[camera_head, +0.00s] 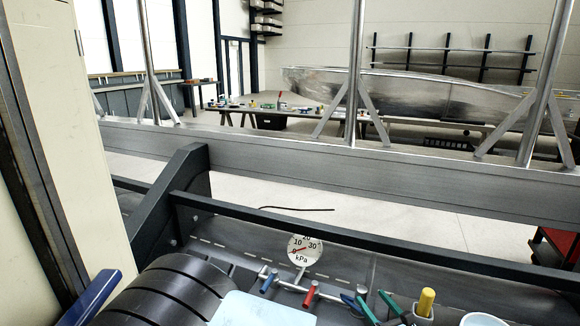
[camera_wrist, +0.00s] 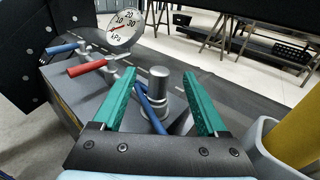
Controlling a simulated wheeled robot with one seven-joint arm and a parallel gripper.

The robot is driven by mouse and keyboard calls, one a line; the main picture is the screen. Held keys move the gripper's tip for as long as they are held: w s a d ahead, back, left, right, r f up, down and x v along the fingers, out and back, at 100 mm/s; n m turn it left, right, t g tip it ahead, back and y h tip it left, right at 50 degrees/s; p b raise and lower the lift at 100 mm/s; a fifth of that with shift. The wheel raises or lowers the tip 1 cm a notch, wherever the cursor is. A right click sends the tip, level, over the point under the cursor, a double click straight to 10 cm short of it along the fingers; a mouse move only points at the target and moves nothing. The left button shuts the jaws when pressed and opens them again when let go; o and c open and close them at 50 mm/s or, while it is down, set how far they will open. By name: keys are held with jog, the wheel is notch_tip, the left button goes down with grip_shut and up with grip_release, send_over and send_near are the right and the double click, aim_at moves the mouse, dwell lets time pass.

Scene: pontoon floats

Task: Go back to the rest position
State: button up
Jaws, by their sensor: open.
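My gripper (camera_wrist: 161,75) is open, with its two teal fingers spread and nothing held between them. A silver capped post (camera_wrist: 159,88) and a blue handle (camera_wrist: 150,112) show between and beyond the fingers; I cannot tell how far off they are. In the head view my gripper (camera_head: 373,295) is low at the right of centre, its teal fingers partly cut off by the bottom edge. It is to the right of a pressure gauge (camera_head: 305,249) marked kPa and of a valve with a red handle (camera_head: 311,293). The gauge also shows in the wrist view (camera_wrist: 124,27).
A cup (camera_wrist: 261,150) with a yellow handle (camera_wrist: 300,137) stands close at the gripper's right. Another blue handle (camera_head: 268,281) is left of the red one. Black ribbed rolls (camera_head: 165,293) lie at lower left. A dark rail (camera_head: 400,248) and a grey beam (camera_head: 330,170) cross behind.

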jog(key=a+r+n+g+y+p, duration=0.15)
jog(key=a+r+n+g, duration=0.25)
jog(key=a+n+g, duration=0.4)
jog(key=a+r+n+g+y+b, duration=0.1)
jog(key=a+r+n+g+y, duration=0.2)
jog(key=a+r+n+g, duration=0.5)
jog(key=s+a+r+n+h, duration=0.2)
jog(key=a+r+n+h, duration=0.2)
jog(key=a+r+n, duration=0.3)
jog(key=s+a+r+n+t+h, duration=0.1)
jog(key=s+a+r+n+h, duration=0.2)
jog(key=r, duration=0.7)
jog(key=a+n+h, duration=0.2)
jog(key=a+n, duration=0.2)
jog(key=n, duration=0.1)
jog(key=shift+s+a+r+n, duration=0.3)
jog(key=shift+s+a+n, duration=0.05)
jog(key=shift+n, duration=0.05)
